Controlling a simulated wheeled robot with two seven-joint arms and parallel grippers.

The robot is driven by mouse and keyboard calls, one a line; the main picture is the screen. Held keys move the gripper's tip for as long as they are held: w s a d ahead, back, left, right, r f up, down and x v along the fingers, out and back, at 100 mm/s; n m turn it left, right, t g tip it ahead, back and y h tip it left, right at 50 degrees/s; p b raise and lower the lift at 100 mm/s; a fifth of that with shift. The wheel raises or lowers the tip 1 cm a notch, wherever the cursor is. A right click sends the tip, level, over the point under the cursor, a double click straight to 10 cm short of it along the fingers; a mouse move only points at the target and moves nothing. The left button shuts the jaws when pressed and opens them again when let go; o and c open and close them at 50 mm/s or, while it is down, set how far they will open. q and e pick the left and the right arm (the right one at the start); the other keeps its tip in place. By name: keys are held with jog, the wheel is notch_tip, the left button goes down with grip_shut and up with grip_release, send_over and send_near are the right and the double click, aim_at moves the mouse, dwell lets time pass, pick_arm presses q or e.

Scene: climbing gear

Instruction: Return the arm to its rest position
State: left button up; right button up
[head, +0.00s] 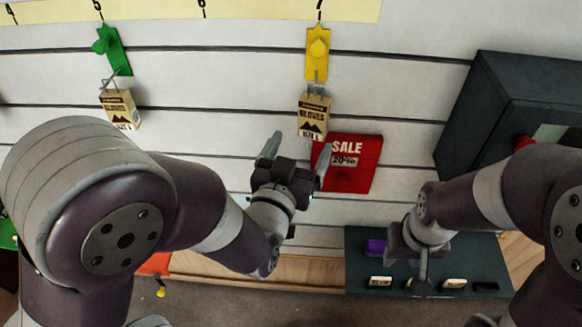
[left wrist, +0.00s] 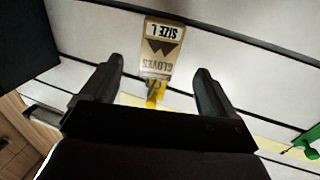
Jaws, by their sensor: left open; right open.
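My left gripper (head: 296,155) is open and empty in front of the slatted wall, its fingers pointing up toward the wall. Above it a tan GLOVES packet (head: 313,117) hangs from a hook under a yellow holder (head: 318,52). In the left wrist view the same packet (left wrist: 161,48) appears upside down, beyond and between the open fingers (left wrist: 154,88), apart from them. My right gripper (head: 418,265) is at lower right, over the dark shelf; it holds nothing that I can see.
Another GLOVES packet (head: 120,108) hangs under a green holder (head: 114,50) at left. A red SALE sign (head: 350,164) is right beside my left gripper. A dark cabinet (head: 510,110) stands at right. A dark shelf (head: 365,262) bears small items, one purple (head: 375,247).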

pick_arm(q)
jog(key=v, duration=0.5)
jog(key=s+d+f+m+g+p, duration=0.1)
jog(key=s+f+g, duration=0.2)
jog(key=f+g, duration=0.25)
jog(key=s+f+m+g, duration=0.1)
jog(key=s+f+g, duration=0.2)
jog(key=f+g, duration=0.3)
jog(key=s+a+n+g+y+p, duration=0.1)
jog(key=a+n+g+y, duration=0.3)
jog(key=a, duration=1.1)
jog(key=shift+a+f+n+y+p, duration=0.15)
jog(key=shift+a+n+y+p, duration=0.15)
jog(key=shift+a+n+p, duration=0.15)
jog(key=shift+d+g, duration=0.1)
jog(key=shift+g, duration=0.15)
